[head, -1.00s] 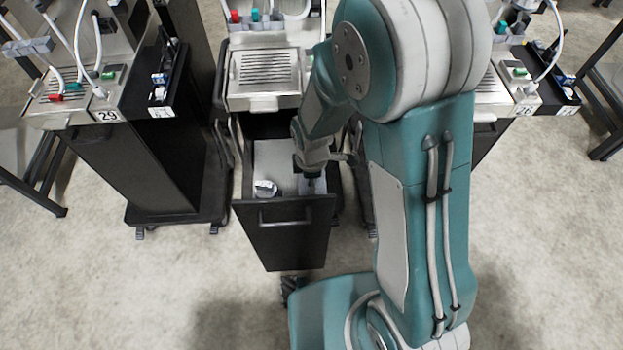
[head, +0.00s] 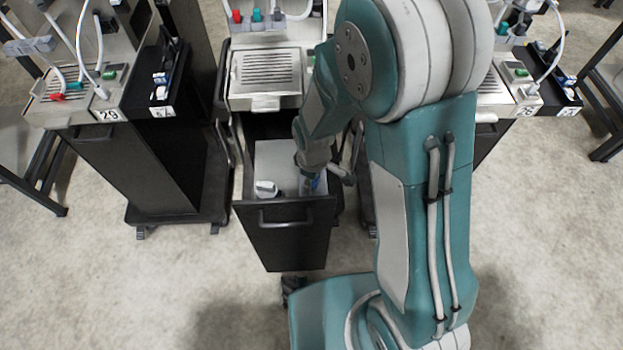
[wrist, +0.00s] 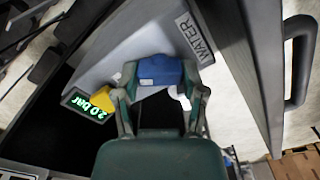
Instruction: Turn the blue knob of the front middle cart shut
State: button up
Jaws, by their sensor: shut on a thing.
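The front middle cart's black drawer (head: 292,235) is pulled open below its metal drip tray (head: 264,75). My gripper (wrist: 160,94) reaches down inside the drawer's right part. In the wrist view its two fingers are closed on the sides of the blue knob (wrist: 160,70). The knob sits against a grey panel beside a "WATER" label (wrist: 194,38). A white part shows at the knob's right, by the right finger. The knob's base is hidden by my gripper. In the head view my arm hides most of this spot.
A yellow part (wrist: 102,98) and a green display (wrist: 88,104) reading about 2.0 bar, upside down, lie left of the knob. A white object (head: 267,188) is in the drawer's left part. Carts stand left (head: 150,165) and right.

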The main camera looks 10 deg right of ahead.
jog(key=m, duration=0.5)
jog(key=shift+s+d+m, duration=0.1)
jog(key=shift+s+m, duration=0.05)
jog(key=shift+m, duration=0.15)
jog(key=m, duration=0.5)
jog(key=shift+f+m, duration=0.1)
jog(key=shift+m, duration=0.2)
jog(key=o, duration=1.1)
jog(key=shift+o, duration=0.2)
jog(key=shift+r, duration=0.35)
notch_tip(320, 180, up, 11)
jog(key=shift+r, duration=0.15)
